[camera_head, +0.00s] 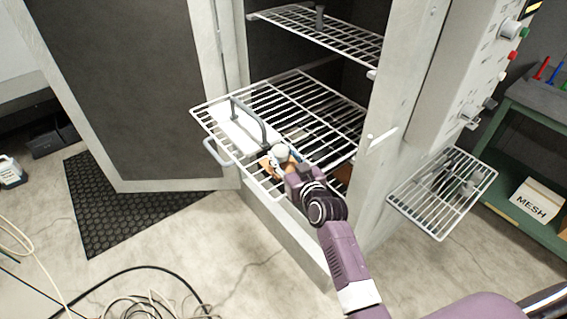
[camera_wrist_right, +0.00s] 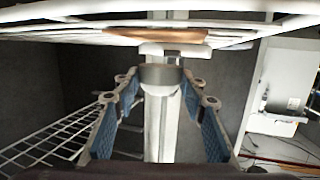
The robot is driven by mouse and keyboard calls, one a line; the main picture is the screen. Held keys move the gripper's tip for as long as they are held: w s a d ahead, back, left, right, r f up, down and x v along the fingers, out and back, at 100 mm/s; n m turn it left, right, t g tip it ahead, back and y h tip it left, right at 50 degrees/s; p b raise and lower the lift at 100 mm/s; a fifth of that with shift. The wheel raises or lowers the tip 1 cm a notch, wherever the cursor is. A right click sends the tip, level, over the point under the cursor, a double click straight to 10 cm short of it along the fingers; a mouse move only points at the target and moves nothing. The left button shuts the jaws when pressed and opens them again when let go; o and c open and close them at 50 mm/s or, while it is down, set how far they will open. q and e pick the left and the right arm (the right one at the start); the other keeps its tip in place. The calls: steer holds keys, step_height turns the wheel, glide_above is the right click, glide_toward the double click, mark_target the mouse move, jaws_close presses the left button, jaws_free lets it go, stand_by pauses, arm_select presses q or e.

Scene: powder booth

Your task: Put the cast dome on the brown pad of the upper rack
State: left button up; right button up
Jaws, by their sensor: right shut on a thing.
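A pulled-out wire rack (camera_head: 320,95) juts from the open cabinet. A brown pad (camera_head: 266,167) lies at its front edge, partly hidden by my right gripper. The pad shows edge-on at the top of the right wrist view (camera_wrist_right: 178,36). My right gripper (camera_head: 287,158) is shut on the pale grey cast dome (camera_head: 280,152). In the wrist view the dome (camera_wrist_right: 160,74) sits between the blue-padded fingers, its white flange close to the pad. I cannot tell if they touch. My left gripper is not in view.
A white block (camera_head: 236,132) with a grey handle (camera_head: 248,120) stands left of the pad. Another wire rack (camera_head: 325,32) is above, inside the cabinet. The open door (camera_head: 125,80) is left; a side rack (camera_head: 445,200) and a MESH box (camera_head: 537,202) are right.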

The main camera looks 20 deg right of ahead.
mark_target(283, 164)
steer(key=shift+f, duration=1.55)
steer(key=shift+f, duration=0.1)
steer(key=o, duration=1.3)
